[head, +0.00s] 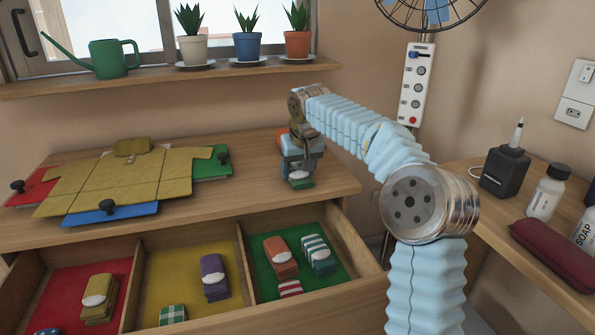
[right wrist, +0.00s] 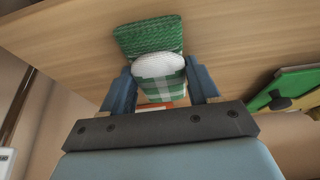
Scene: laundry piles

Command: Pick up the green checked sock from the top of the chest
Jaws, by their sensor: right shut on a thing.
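The green checked sock (head: 301,183) is a rolled bundle with a green ribbed part, a white part and green-and-white checks. It is at the right end of the chest top (head: 245,205). My right gripper (head: 301,165) is over it, pointing down, with its fingers shut on the sock. In the right wrist view the sock (right wrist: 150,40) sits between the two blue fingers (right wrist: 161,88). I cannot tell whether it still touches the wood. My left gripper is out of view.
A mustard shirt (head: 125,178) lies on a folding board at left. The open drawer below has red, yellow and green compartments with several rolled socks, including another green checked one (head: 172,314). A side table at right holds bottles and a red case (head: 552,254). Potted plants line the sill.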

